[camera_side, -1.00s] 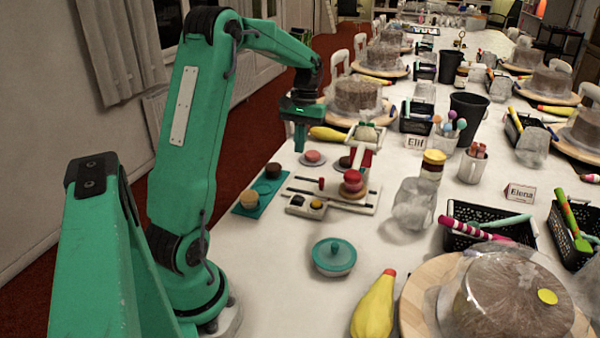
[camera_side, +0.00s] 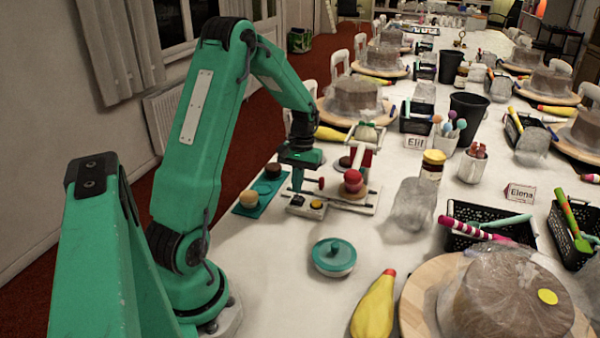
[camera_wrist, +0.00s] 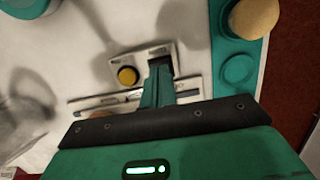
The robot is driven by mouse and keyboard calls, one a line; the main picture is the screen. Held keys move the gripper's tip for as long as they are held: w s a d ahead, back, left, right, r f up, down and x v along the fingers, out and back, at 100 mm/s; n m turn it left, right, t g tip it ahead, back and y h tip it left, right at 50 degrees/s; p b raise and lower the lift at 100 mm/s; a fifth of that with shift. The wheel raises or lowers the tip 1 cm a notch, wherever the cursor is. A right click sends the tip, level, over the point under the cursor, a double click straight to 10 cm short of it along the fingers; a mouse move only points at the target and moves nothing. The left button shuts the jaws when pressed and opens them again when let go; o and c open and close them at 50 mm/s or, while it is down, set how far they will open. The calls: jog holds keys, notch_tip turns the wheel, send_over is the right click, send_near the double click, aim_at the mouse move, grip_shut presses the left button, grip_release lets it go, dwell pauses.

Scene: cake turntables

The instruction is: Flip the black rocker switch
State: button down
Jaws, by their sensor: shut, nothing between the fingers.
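The black rocker switch (camera_side: 297,200) sits on a small pale panel (camera_side: 306,210), beside a round yellow button (camera_side: 317,204). In the wrist view the panel (camera_wrist: 138,53) and yellow button (camera_wrist: 127,76) are clear, and only a dark part of the rocker (camera_wrist: 161,60) shows past my fingers. My gripper (camera_side: 297,188) is shut and empty, pointing down over the rocker. In the wrist view its fingertips (camera_wrist: 160,70) overlap the rocker. I cannot tell whether they touch it.
A teal tray (camera_side: 251,211) with small round cakes lies left of the panel. A board with a slider and stacked red and brown pieces (camera_side: 352,186) stands close on the right. A teal lidded pot (camera_side: 334,255) is nearer the camera.

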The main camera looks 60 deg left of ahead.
aim_at(296, 199)
jog(key=shift+s+d+f, duration=0.15)
jog(key=shift+f, duration=0.95)
jog(key=shift+s+d+f, duration=0.6)
jog(key=shift+d+f, duration=0.05)
jog(key=shift+f, duration=0.2)
jog(key=shift+w+a, duration=0.2)
jog(key=shift+w, duration=0.05)
jog(key=shift+w+a+r, duration=0.15)
jog(key=shift+w+a, duration=0.2)
jog(key=shift+a+r, duration=0.1)
jog(key=shift+r, duration=0.05)
notch_tip(296, 199, up, 14)
jog(key=s+d, duration=0.2)
jog(key=shift+s+d+r, duration=0.15)
jog(key=shift+s+d, duration=0.1)
jog(key=shift+d, duration=0.1)
